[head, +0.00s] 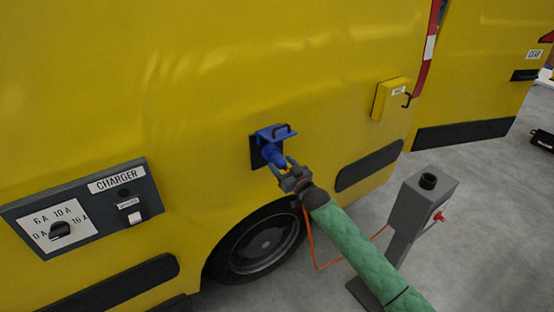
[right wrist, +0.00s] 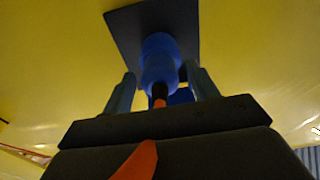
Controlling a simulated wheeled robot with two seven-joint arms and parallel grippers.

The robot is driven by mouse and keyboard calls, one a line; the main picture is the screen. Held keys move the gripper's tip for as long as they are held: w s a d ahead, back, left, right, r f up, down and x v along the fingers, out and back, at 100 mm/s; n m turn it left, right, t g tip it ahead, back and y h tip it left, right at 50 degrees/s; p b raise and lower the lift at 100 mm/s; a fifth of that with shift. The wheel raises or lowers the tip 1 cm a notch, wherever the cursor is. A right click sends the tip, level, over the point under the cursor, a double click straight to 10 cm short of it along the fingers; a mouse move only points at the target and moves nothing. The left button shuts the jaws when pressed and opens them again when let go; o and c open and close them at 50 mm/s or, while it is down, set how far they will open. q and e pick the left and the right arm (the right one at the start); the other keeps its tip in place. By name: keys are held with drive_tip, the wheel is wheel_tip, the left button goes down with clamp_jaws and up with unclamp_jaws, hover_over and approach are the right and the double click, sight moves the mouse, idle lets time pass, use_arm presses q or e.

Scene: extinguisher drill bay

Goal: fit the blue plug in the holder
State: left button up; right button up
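The blue plug (head: 274,156) sits at the dark inlet plate on the yellow van's side, below a raised blue lid (head: 276,133). In the right wrist view the plug (right wrist: 160,62) points into the dark plate, its orange cable end toward me. My right gripper (head: 284,170) is at the plug's rear. Its two fingers (right wrist: 162,88) stand on either side of the plug, with a narrow gap showing on each side, so it looks open. The holder appears to be the grey post (head: 400,215) with a black round socket (head: 428,181) on top, at the right. My left gripper is out of view.
An orange cable (head: 312,250) hangs below my right gripper and runs toward the post, which has a red part on its side. A charger panel (head: 85,208) with a knob is at the left. A yellow box (head: 391,99) juts from the van. Grey floor lies right of the post.

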drive_tip(key=c, duration=1)
drive_tip(key=shift+o, duration=0.2)
drive_tip(key=shift+p+v, duration=0.35)
drive_tip(key=shift+v, duration=0.6)
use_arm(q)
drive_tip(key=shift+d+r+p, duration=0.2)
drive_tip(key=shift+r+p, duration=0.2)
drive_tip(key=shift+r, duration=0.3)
use_arm(e)
drive_tip(key=shift+v, duration=1.3)
drive_tip(key=shift+s, duration=0.1)
drive_tip(key=shift+p+v, duration=0.3)
drive_tip(key=shift+v, duration=0.65)
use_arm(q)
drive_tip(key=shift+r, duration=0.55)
use_arm(e)
drive_tip(key=shift+v, duration=0.95)
